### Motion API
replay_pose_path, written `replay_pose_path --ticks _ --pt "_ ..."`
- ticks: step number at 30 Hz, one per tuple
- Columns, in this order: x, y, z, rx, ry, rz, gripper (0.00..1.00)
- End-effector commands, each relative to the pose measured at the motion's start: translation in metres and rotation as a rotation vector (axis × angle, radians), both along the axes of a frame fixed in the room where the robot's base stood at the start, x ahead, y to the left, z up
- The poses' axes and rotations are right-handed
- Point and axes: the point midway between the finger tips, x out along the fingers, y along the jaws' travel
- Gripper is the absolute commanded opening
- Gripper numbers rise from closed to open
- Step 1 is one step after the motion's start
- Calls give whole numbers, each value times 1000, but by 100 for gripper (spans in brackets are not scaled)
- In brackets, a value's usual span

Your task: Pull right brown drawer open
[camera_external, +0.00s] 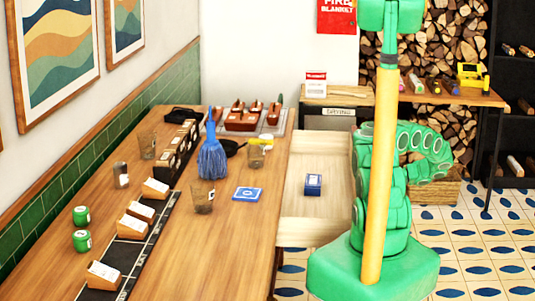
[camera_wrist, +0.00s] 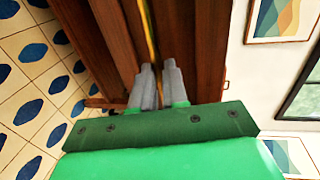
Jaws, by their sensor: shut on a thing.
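The brown drawer front (camera_wrist: 115,35) shows dark wood up close in the wrist view. A thin brass-coloured handle strip (camera_wrist: 150,30) runs along it and passes between my fingers. My gripper (camera_wrist: 159,78) is shut on this strip. In the external view the drawer stands out from the right side of the counter. Its pale wooden inside (camera_external: 315,150) is exposed, with a small blue box (camera_external: 313,184) lying in it. My green arm hides the drawer's front and my gripper in that view.
The wooden counter (camera_external: 165,240) holds a blue brush (camera_external: 212,155), a blue card (camera_external: 248,194), glasses and several small boxes. A side table (camera_external: 440,95) and firewood stand behind my arm. Patterned tile floor (camera_external: 480,255) is clear at right.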

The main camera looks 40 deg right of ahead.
Motion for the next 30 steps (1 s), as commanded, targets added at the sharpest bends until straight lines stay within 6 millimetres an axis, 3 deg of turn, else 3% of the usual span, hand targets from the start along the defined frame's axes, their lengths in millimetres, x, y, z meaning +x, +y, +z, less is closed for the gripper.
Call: replay_pose_path --ticks 12,29,30 --pt "-24 -24 -2 -1 3 -2 0" --pt "-27 -27 -1 -2 3 -1 0" --pt "-27 -27 -1 -2 3 -1 17"
